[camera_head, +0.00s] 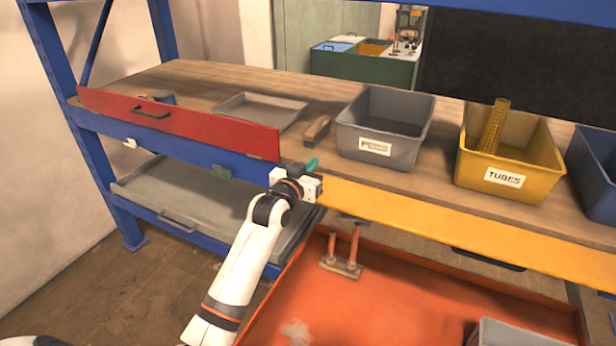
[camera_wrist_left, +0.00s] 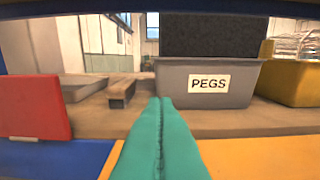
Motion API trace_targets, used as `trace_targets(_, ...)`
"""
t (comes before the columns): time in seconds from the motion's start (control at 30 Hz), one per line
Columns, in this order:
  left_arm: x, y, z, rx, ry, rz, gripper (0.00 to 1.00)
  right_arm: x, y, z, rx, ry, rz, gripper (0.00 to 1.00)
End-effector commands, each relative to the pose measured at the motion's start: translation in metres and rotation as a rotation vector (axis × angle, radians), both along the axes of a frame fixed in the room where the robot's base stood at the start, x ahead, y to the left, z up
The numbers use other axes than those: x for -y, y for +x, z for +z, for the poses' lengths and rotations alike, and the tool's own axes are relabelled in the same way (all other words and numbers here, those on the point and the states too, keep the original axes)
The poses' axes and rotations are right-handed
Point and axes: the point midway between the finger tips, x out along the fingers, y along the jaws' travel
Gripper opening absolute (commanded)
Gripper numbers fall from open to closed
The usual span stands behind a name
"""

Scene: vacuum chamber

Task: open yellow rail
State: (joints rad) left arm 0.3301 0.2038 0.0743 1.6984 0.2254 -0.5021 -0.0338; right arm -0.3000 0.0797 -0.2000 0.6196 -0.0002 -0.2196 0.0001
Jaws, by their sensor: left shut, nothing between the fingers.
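The yellow rail (camera_head: 420,216) is a long flat board along the front edge of the workbench on the right. A black handle (camera_head: 487,260) shows low on its front. In the left wrist view the yellow rail (camera_wrist_left: 265,158) lies low, below the bench top, on both sides of the fingers. My left gripper (camera_head: 312,165) is at the bench's front edge, by the rail's left end. Its teal fingers (camera_wrist_left: 165,135) are pressed together with nothing between them, pointing at the grey PEGS bin. I cannot tell whether they touch the rail. My right gripper is not in view.
A red panel (camera_head: 180,122) with a black handle stands above the bench edge at left. A grey PEGS bin (camera_head: 385,130), a yellow TUBES bin (camera_head: 510,155), a wooden block (camera_head: 316,131) and a shallow tray (camera_head: 262,110) sit on the bench. An orange tray (camera_head: 400,310) is below.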

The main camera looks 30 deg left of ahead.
Motion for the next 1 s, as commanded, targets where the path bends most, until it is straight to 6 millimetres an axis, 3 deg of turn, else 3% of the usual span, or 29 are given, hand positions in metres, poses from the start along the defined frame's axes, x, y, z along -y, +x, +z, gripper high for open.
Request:
trace_targets(0.03,0.0,-0.007,-0.013,-0.014,-0.001,0.0,0.0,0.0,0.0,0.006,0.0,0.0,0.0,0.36)
trace_targets(0.23,0.0,-0.015,-0.032,-0.01,-0.001,0.0,0.0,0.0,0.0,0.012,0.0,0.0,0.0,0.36)
trace_targets(0.67,0.0,-0.017,-0.037,-0.007,-0.001,0.0,0.0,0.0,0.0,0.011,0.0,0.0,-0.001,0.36)
trace_targets(1.0,0.001,-0.026,-0.069,0.113,0.005,0.0,0.0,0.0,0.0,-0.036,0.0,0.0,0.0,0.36)
